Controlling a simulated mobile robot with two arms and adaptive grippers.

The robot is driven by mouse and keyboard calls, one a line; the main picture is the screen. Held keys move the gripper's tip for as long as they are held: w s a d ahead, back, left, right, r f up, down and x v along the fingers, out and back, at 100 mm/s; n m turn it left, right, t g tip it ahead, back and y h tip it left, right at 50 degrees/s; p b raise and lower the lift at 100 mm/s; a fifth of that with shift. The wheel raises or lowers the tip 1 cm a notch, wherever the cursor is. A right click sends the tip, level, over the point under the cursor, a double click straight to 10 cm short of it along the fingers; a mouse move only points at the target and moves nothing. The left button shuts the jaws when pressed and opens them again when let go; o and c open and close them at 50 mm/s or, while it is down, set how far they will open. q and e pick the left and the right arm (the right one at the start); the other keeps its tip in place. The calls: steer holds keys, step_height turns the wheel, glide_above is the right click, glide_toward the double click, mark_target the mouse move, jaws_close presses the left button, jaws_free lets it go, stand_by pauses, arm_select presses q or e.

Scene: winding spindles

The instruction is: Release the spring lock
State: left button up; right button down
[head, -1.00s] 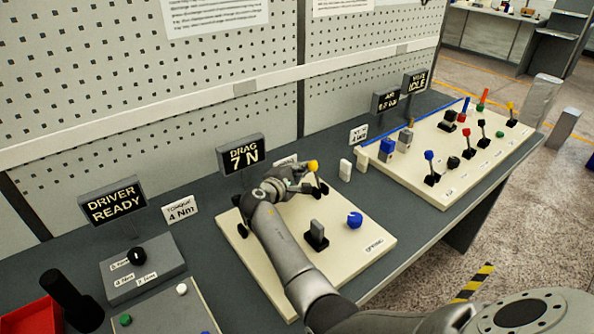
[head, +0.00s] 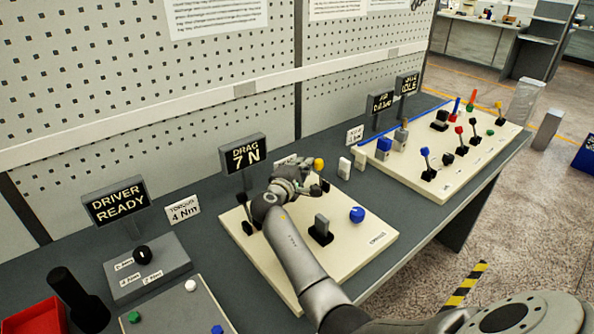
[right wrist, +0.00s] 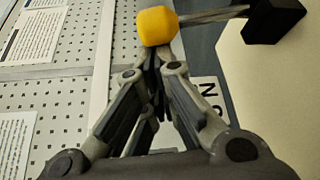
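A cream panel (head: 352,262) with a label that seems to read SPRING lies on the bench. A lever with a yellow knob (head: 319,164) stands at its back edge; the knob (right wrist: 157,26), its grey shaft and black base (right wrist: 272,20) also show in the right wrist view. My right gripper (head: 307,172) is at the knob. In the right wrist view its fingers (right wrist: 152,62) converge to closed tips just below the knob, with the knob beyond them, not between them. Whether they touch it I cannot tell. My left gripper is out of view.
On the same panel are a blue knob (head: 357,214) and a grey block on a black base (head: 321,229). A DRAG 7 N display (head: 243,154) stands behind. Another panel (head: 466,176) with several levers is to the right. A DRIVER READY display (head: 116,202) is at left.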

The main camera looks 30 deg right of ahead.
mark_target(320, 166)
steer(key=shift+s+r, duration=0.2)
steer(key=shift+s, duration=0.2)
steer(key=shift+s+d+r+p, duration=0.15)
steer(key=shift+s+r+p, duration=0.05)
steer(key=shift+s, duration=0.4)
steer(key=shift+s+d+r+p, duration=0.15)
steer(key=shift+s, duration=0.75)
steer(key=shift+s+f+b, duration=0.1)
steer(key=shift+s+b, duration=0.3)
steer(key=shift+b, duration=0.05)
steer(key=shift+s+f+m, duration=0.1)
steer(key=shift+s+m, duration=0.1)
steer(key=shift+m, duration=0.2)
steer(key=shift+s+m+t+h+b, duration=0.3)
steer(key=shift+m+b, duration=0.1)
steer(key=shift+b, duration=0.3)
steer(key=shift+s, duration=0.1)
